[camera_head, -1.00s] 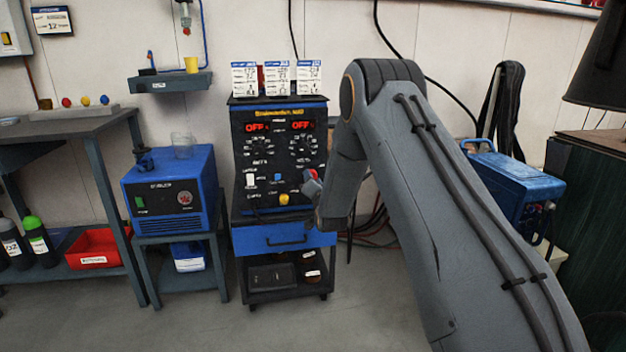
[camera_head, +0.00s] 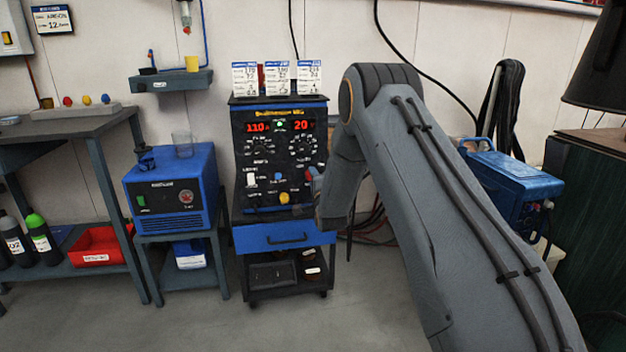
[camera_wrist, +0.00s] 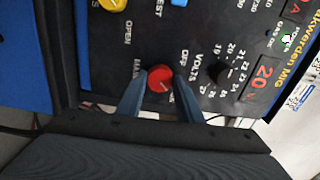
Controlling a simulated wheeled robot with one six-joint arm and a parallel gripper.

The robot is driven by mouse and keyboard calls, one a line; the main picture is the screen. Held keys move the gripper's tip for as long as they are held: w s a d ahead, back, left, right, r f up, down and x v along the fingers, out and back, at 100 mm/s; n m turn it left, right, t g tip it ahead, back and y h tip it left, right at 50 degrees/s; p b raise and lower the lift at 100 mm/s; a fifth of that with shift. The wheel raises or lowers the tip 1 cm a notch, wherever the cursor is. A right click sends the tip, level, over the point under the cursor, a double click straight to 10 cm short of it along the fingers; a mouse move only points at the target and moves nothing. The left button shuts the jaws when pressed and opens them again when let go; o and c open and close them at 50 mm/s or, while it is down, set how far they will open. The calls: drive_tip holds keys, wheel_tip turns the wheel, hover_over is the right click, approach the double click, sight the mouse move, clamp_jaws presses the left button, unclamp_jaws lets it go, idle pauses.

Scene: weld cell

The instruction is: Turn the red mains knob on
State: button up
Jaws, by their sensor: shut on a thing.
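The red mains knob (camera_wrist: 160,78) sits on the black front panel of the blue welding machine (camera_head: 239,130). In the wrist view my gripper (camera_wrist: 160,88) has one finger on each side of the knob and is shut on it. In the head view my gripper (camera_head: 312,185) is at the panel's lower right and the knob shows only in part. The displays (camera_head: 279,126) are lit and read 110 A and 20 V. Part of the lettering around the knob is hidden by the fingers.
A yellow knob (camera_head: 283,198) and a blue button (camera_head: 278,180) are left of my gripper on the panel. A blue cooler unit (camera_head: 170,190) stands on a stand to the left. A blue case (camera_head: 515,175) is at the right, behind my arm.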

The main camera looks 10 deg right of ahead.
drive_tip(key=shift+m, duration=0.3)
idle(0.4)
drive_tip(key=o, duration=1.1)
drive_tip(key=shift+c, duration=0.2)
drive_tip(key=s+p, duration=0.1)
drive_tip(key=s, duration=0.7)
drive_tip(key=shift+w, duration=0.1)
